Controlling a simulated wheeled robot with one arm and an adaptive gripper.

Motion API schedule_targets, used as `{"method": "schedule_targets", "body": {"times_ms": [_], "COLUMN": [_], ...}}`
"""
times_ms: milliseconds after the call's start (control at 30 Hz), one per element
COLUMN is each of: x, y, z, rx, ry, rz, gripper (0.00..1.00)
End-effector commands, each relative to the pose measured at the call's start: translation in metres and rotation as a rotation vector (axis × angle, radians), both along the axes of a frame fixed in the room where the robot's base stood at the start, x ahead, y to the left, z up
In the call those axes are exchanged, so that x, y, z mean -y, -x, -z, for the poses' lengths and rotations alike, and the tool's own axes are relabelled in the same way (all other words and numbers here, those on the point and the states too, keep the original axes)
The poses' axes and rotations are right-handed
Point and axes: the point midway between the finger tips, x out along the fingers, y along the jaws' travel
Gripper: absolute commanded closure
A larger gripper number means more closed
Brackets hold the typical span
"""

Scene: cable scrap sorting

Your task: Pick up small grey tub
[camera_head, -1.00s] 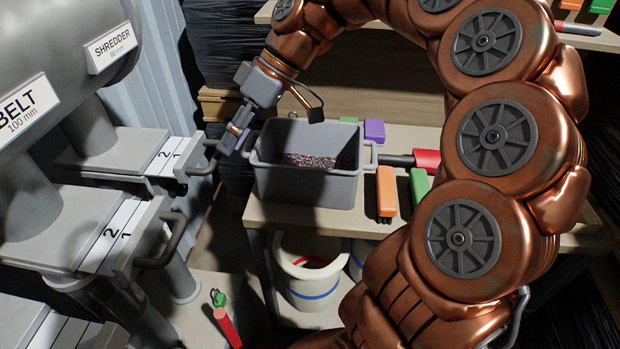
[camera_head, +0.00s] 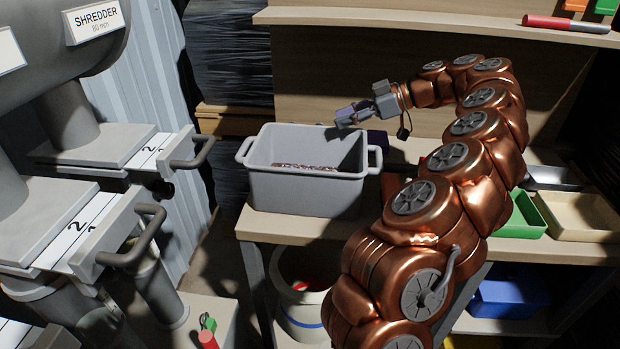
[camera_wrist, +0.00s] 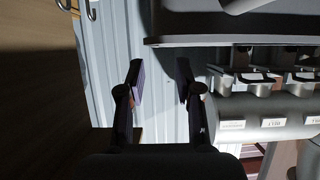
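A grey tub (camera_head: 303,190) with a loop handle at each end stands upright on the wooden table, with small dark and reddish bits inside. My gripper (camera_head: 343,117) is above the tub's back right rim and seems apart from it. In the wrist view my gripper (camera_wrist: 161,82) has its two fingers well apart with nothing between them. The tub's right handle shows to the left of my arm.
The table (camera_head: 262,222) holds a green tray (camera_head: 520,222) and a beige tray (camera_head: 580,215) at right. The shredder (camera_head: 95,150) with handled drawers stands close at left. A white bucket (camera_head: 303,312) and blue bin (camera_head: 512,297) are below. A shelf (camera_head: 430,18) runs above.

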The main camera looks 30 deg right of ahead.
Motion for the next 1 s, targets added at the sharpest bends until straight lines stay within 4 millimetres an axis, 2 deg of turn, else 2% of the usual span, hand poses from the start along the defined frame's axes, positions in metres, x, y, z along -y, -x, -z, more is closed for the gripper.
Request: {"method": "schedule_targets", "body": {"times_ms": [200,467,833,1000], "x": [-0.012,-0.018,-0.044,-0.047], "y": [-0.01,-0.017,-0.042,-0.046], "z": [0.007,0.012,0.031,0.033], "rx": [-0.003,-0.002,-0.003,-0.002], "ry": [-0.001,0.001,-0.001,0.0], "rz": [-0.004,0.0,-0.003,-0.001], "gripper": [0.66,0.66,0.66,0.66]}}
